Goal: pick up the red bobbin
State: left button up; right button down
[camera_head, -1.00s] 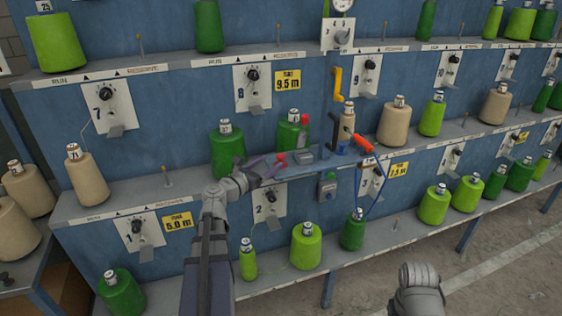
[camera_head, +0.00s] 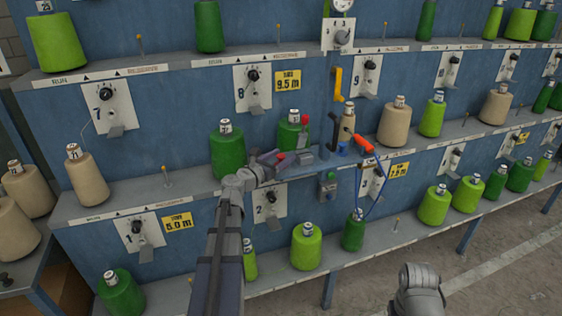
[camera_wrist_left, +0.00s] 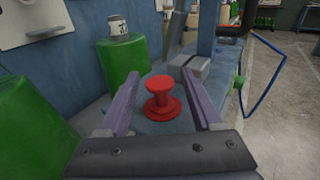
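The red bobbin (camera_wrist_left: 162,98) stands upright on a grey-blue shelf and shows whole in the left wrist view. In the head view only a small red part of the bobbin (camera_head: 281,157) shows, at the left gripper's fingers. My left gripper (camera_wrist_left: 163,108) is open, with one finger on each side of the bobbin and a visible gap to both. In the head view the left gripper (camera_head: 284,158) reaches in low over the shelf. My right gripper is not in view; only part of my right arm shows at the bottom.
Green cones (camera_head: 227,150) stand close to the left and behind the bobbin. A small grey block (camera_wrist_left: 190,64) lies just beyond it. An orange-handled tool (camera_head: 363,143) with a blue cord hangs to the right. Dial panels (camera_head: 252,87) line the rack.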

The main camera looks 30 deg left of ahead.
aim_at(281, 156)
pick_arm(q)
grip_shut()
dwell(0.3)
jog(key=shift+r, duration=0.15)
notch_tip(281, 156, up, 10)
jog(key=p, duration=1)
